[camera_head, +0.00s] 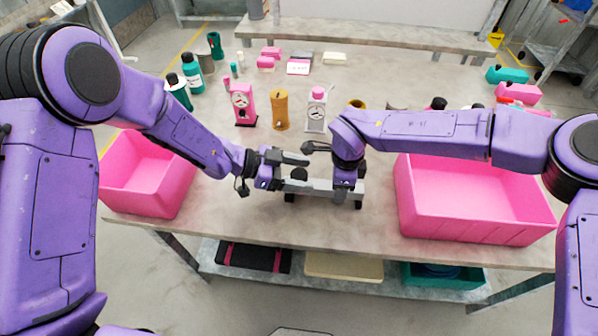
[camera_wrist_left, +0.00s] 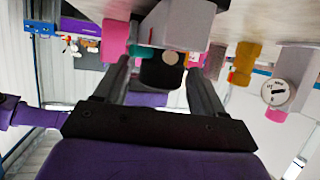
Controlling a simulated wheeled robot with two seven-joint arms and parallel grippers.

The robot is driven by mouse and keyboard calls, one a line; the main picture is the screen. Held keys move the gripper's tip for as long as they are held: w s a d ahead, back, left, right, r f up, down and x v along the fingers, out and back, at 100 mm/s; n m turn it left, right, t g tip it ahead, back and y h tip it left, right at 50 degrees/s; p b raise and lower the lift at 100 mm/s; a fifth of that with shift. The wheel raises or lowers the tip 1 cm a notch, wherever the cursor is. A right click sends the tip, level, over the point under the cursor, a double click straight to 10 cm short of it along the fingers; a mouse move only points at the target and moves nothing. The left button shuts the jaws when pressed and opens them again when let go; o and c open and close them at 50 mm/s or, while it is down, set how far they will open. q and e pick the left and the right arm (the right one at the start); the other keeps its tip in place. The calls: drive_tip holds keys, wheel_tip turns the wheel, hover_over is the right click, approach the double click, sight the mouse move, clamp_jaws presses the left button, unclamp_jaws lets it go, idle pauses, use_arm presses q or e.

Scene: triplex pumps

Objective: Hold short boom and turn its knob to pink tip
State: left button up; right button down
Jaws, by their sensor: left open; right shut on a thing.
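The short boom (camera_head: 322,187) is a grey bar low over the front middle of the table, with dark feet or ends under it. My right gripper (camera_head: 346,182) is shut on its right part. A black knob (camera_head: 299,174) stands at its left part. My left gripper (camera_head: 288,169) is open at the knob, apparently with a finger on either side. In the left wrist view, the black knob (camera_wrist_left: 160,74) with a pale round spot sits between the open fingers, below a grey block (camera_wrist_left: 180,24). Contact with the fingers cannot be told. No pink tip on the boom is clear.
Behind the arms stand a pink pump (camera_head: 243,104), an ochre one (camera_head: 280,110) and a grey one with a pink top (camera_head: 317,112). Pink bins stand at the left (camera_head: 150,185) and right (camera_head: 470,215). Green bottles (camera_head: 193,74) stand back left. The table's front edge is close.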

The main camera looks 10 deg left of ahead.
use_arm(q)
drive_tip(key=shift+c, duration=0.4)
drive_tip(key=c, duration=0.9)
drive_tip(key=shift+m+g, duration=2.2)
drive_tip(key=shift+g, duration=0.4)
drive_tip(key=o, duration=1)
drive_tip(key=shift+a, duration=0.1)
drive_tip(key=v, duration=1.2)
